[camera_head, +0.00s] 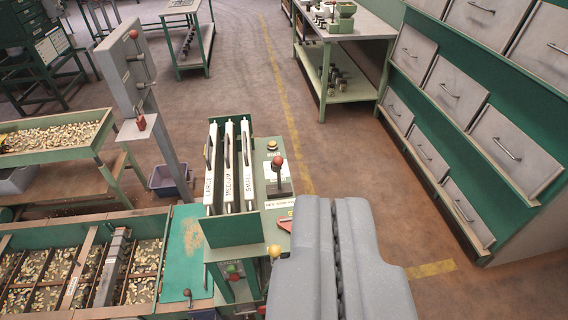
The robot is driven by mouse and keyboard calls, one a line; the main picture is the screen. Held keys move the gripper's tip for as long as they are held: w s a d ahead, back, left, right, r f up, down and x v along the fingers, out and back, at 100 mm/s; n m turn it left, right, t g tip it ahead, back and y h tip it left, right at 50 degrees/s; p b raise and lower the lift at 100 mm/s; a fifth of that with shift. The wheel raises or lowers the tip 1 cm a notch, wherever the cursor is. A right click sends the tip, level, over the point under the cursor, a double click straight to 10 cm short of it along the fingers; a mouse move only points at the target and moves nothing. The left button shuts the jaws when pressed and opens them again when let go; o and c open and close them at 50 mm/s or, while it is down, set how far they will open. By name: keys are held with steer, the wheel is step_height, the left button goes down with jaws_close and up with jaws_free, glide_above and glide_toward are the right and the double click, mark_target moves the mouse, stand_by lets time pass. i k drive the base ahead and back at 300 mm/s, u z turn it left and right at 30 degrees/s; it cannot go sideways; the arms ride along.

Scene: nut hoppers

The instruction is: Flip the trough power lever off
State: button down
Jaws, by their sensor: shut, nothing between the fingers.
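My gripper (336,205) is the large grey pair of fingers at the bottom centre. Its fingers are pressed together with only a thin dark seam between them, and it holds nothing. A lever with a red ball knob (278,161) stands on a green panel just left of and beyond the fingertips, apart from them. A grey post (127,75) at the upper left carries another red-knobbed lever (134,35) and a red-handled part (141,123) lower down. A yellow knob (274,251) sits beside my gripper's left edge. Labels are too small to tell which is the trough power lever.
White holders marked LARGE, MEDIUM and SMALL (228,165) stand left of the panel lever. Nut troughs (100,235) fill the lower left. Grey hopper drawers (450,85) line the right. Brown floor (345,150) lies open between, with a green table (345,55) beyond.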

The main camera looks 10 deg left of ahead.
mark_target(285, 222)
steer(key=u, duration=0.15)
steer(key=i, duration=1.35)
steer(key=u, duration=0.25)
